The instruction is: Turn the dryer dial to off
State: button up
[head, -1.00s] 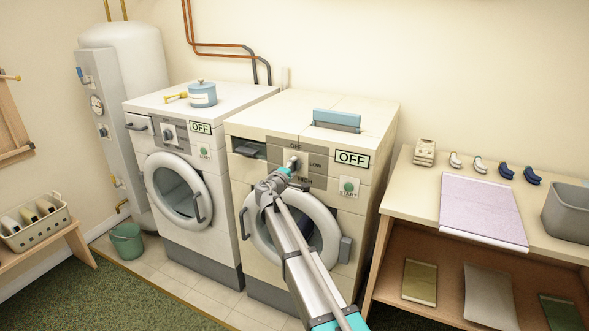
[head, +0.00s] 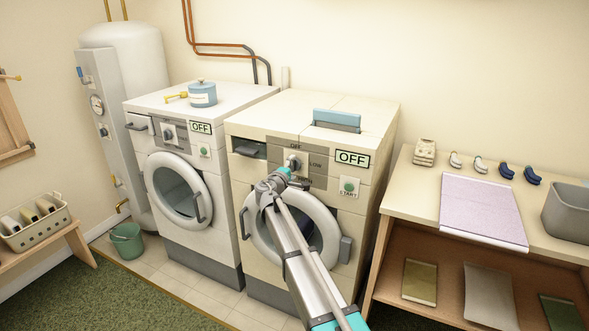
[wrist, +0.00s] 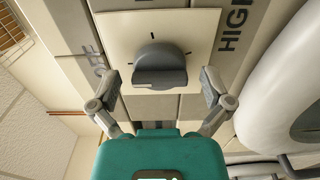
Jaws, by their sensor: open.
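The dryer (head: 315,118) is the cream machine on the right of the pair. Its dial (head: 293,161) sits on a grey panel with OFF above, LOW to the right and a partly hidden label below. A display (head: 352,158) on the dryer reads OFF. In the wrist view the grey dial (wrist: 160,68) is close ahead, its bar lying crosswise between the OFF and HIGH sides. Which end points is unclear. My gripper (wrist: 160,88) is open, one finger on each side of the dial, with gaps and no visible contact. In the head view my gripper (head: 284,173) is just below the dial.
The washer-like machine (head: 165,110) on the left also shows OFF. The dryer's round door (head: 327,222) is below the dial and a green START button (head: 349,187) is to its right. A wooden bench (head: 424,190) stands further right.

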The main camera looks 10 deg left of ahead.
jog(key=shift+s, duration=0.15)
jog(key=v, duration=1.1)
jog(key=shift+s+a, duration=0.2)
jog(key=shift+s, duration=0.15)
jog(key=s+d+f+m+g, duration=0.3)
jog(key=d+f, duration=0.1)
jog(key=d, duration=0.4)
jog(key=s+d+f+m+g+h, duration=0.1)
jog(key=s+d+f+m+g, duration=0.25)
jog(key=d, duration=0.45)
jog(key=s+d+f+m+g, duration=0.2)
jog(key=s+d+f+g, duration=0.15)
jog(key=d, duration=0.45)
jog(key=s+d+f+m+g+y, duration=0.3)
jog(key=s+d+f+g, duration=0.15)
jog(key=s+d, duration=0.35)
jog(key=s+f+m+g+y, duration=0.3)
jog(key=s+y, duration=0.1)
jog(key=s, duration=0.7)
notch_tip(320, 180, up, 13)
jog(key=p, duration=1.2)
jog(key=shift+f+p, duration=0.2)
jog(key=shift+p, duration=0.1)
